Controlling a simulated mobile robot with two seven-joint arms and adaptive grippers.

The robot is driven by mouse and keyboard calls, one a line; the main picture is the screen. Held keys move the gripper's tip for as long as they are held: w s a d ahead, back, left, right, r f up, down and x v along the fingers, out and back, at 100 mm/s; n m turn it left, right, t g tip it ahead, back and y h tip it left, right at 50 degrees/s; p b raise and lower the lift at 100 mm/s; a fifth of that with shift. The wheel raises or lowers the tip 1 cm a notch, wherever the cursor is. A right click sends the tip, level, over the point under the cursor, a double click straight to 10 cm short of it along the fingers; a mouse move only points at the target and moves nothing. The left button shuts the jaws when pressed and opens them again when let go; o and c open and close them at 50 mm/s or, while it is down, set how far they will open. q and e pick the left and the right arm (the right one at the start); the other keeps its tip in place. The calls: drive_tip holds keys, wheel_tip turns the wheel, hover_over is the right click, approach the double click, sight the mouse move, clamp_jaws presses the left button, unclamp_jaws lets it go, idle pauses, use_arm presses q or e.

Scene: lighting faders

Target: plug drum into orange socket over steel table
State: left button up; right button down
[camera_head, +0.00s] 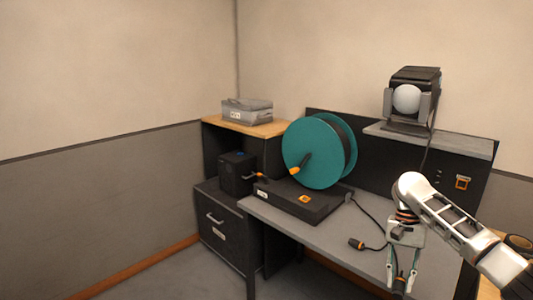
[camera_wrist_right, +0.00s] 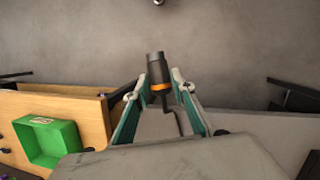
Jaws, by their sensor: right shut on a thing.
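The teal cable drum (camera_head: 312,150) stands upright on a black base box on the steel table (camera_head: 300,228). An orange-framed socket (camera_head: 462,183) is on the dark back panel above the table's right part. My right gripper (camera_head: 402,282) points down near the table's front right edge. It is shut on a dark plug with an orange ring, and the plug (camera_wrist_right: 157,70) shows between the fingers in the right wrist view, its cable trailing below. In the head view the gripper is well below and left of the socket. My left gripper is out of view.
A second orange socket (camera_head: 305,199) is on the base box. Another dark plug (camera_head: 357,243) lies on the table with a black cable. A lamp (camera_head: 407,98) sits on the upper shelf. The right wrist view shows a green bin (camera_wrist_right: 48,142) on wood.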

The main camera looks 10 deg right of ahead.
drive_tip(key=s+a+r, duration=0.1)
drive_tip(key=a+r, duration=0.5)
drive_tip(key=a, duration=0.4)
drive_tip(key=s+a+r, duration=0.1)
drive_tip(key=a+r, duration=0.5)
drive_tip(key=a, duration=0.3)
drive_tip(key=s+a+f+n+h, duration=0.2)
drive_tip(key=s+a+n, duration=0.4)
drive_tip(key=s+d+f+n, duration=0.2)
drive_tip(key=s+d, duration=0.1)
drive_tip(key=d, duration=0.3)
drive_tip(key=shift+s+d+f, duration=0.2)
drive_tip(key=shift+d+f, duration=0.05)
drive_tip(key=shift+d, duration=0.15)
